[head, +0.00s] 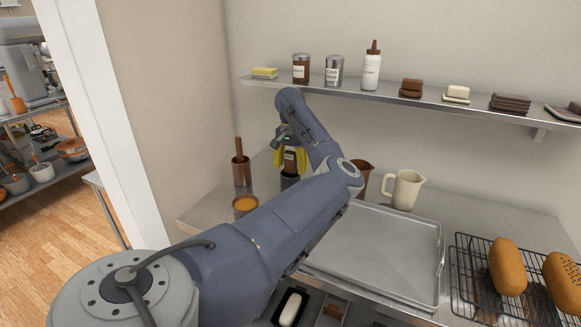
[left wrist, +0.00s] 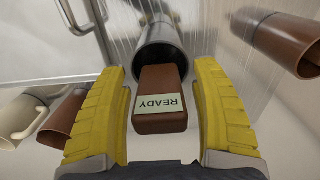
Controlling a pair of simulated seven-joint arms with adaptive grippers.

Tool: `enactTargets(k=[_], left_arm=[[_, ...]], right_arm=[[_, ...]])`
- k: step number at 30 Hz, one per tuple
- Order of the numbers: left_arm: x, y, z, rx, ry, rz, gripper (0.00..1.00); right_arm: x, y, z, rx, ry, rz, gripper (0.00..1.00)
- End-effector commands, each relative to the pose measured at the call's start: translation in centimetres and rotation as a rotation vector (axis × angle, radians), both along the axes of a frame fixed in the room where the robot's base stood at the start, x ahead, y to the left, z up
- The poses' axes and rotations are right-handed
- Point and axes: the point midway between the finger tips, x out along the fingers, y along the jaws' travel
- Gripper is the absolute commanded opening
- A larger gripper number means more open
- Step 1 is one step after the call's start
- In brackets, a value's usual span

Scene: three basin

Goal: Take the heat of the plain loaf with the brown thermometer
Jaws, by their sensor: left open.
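The brown thermometer (left wrist: 158,112) has a pale display reading READY and stands in a steel cup (left wrist: 166,48). In the head view the thermometer (head: 290,162) and its cup (head: 289,181) are partly covered by my arm. My left gripper (head: 291,158) is open at the thermometer, with a yellow finger on each side; in the left wrist view a gap shows between each finger and the handle. The plain loaf (head: 508,266), smooth and golden brown, lies on a wire rack at the right. My right gripper is not in view.
A second loaf (head: 563,282) with dark spots lies beside the plain one on the rack (head: 473,283). A metal tray (head: 385,250) lies mid-counter. A brown pot (head: 241,173), a brown jug (head: 363,175) and a cream jug (head: 404,190) stand near the cup. A shelf (head: 445,100) runs above.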

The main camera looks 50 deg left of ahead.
Motion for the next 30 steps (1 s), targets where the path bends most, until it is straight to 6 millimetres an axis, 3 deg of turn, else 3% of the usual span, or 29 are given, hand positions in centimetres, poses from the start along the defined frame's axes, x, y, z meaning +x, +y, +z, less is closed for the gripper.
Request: enactTargets(k=[2, 17, 30], left_arm=[[0.0, 0.0, 0.01, 0.0, 0.0, 0.0, 0.66], [0.0, 0.0, 0.03, 0.0, 0.0, 0.0, 0.08], [0.01, 0.02, 0.22, 0.0, 0.0, 0.0, 0.07]], right_arm=[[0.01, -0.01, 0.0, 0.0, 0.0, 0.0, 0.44], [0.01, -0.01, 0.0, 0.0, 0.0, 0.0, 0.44], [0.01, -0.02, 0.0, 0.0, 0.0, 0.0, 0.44]])
